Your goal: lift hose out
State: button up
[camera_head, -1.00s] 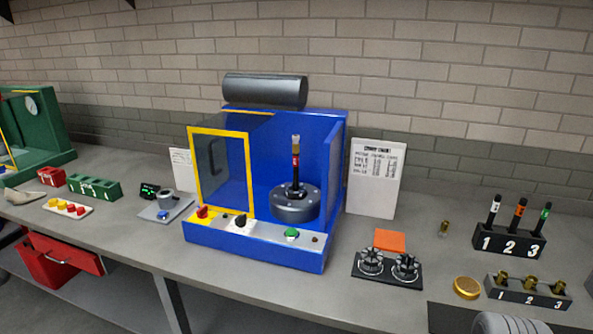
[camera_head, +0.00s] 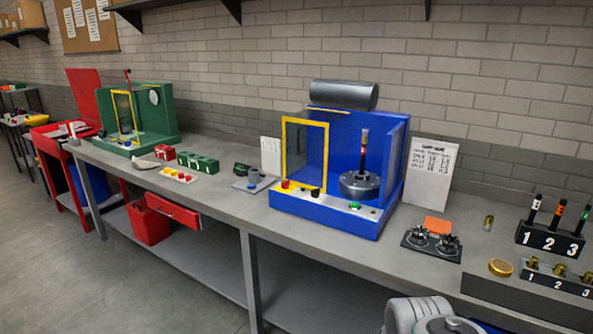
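A dark hose (camera_head: 363,152) with a red band stands upright in the blue machine (camera_head: 322,224). Its lower end sits at the top of the dark round chuck (camera_head: 361,187). How deep it goes in is hidden. The machine's yellow-framed clear door (camera_head: 327,157) is at the left, and the hose shows to the right of it. Grey rounded parts of my arm show at the bottom right, below the bench edge. My gripper is not in view.
Three banded hoses stand in a black numbered rack (camera_head: 548,242) at the right, with brass fittings in a numbered holder (camera_head: 553,280) before it. A green machine (camera_head: 150,118) stands far left. A red drawer (camera_head: 172,213) hangs open under the bench. Floor at left is clear.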

aim_at(364, 131)
jog(key=u, duration=1.05)
jog(key=i, duration=1.2)
jog(key=z, duration=0.1)
